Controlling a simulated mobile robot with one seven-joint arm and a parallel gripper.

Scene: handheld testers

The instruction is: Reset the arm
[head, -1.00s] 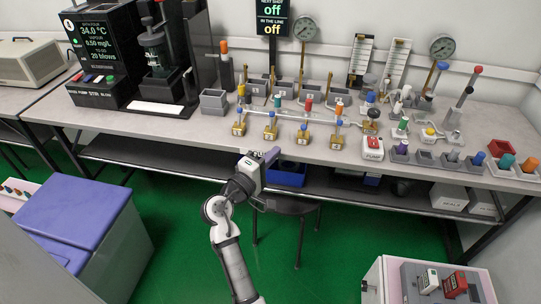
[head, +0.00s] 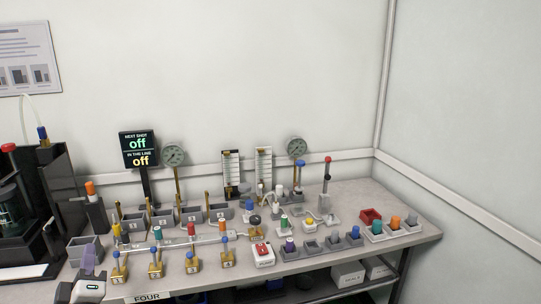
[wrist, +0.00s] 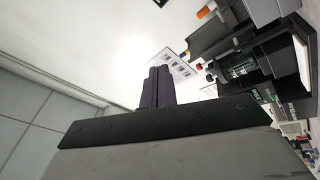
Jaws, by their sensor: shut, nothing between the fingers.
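My gripper (head: 90,262) shows at the lower left of the head view, in front of the bench's front edge near the "FOUR" label. In the wrist view its two dark fingers (wrist: 157,88) are together and point up the picture, with nothing between them. The arm links below the wrist are out of the head view.
The bench (head: 345,203) holds brass valves (head: 156,265) on a line, a red and white pump switch (head: 263,254), grey holders with coloured testers (head: 386,227), and gauges (head: 174,156). A black machine (head: 30,215) stands at the left.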

